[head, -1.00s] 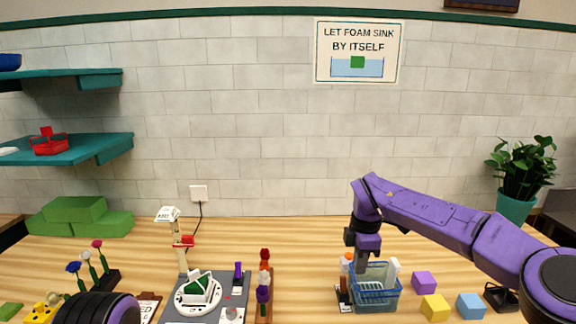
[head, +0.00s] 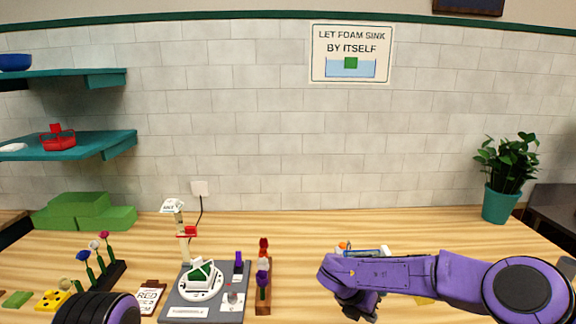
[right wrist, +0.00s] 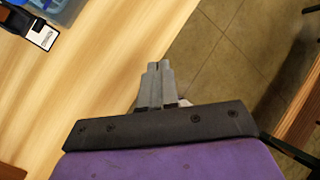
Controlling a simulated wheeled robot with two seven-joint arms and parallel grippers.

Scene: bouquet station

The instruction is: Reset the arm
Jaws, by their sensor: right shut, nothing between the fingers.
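My right arm reaches in from the right in the head view, with its purple links low over the table. The right gripper (head: 358,306) points down near the front of the table, partly hidden by its own arm. In the right wrist view its fingers (right wrist: 156,82) are together with nothing between them, over the table's edge and the tiled floor. The left gripper is not in view; only a dark and purple part of my left arm shows at the bottom left of the head view.
A blue basket (head: 366,252) stands behind my right arm, mostly hidden. A grey station (head: 208,312) holds a white round dish with green foam (head: 201,273). Flower racks stand on both sides of it. A potted plant (head: 507,165) stands at the right. The table's middle back is clear.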

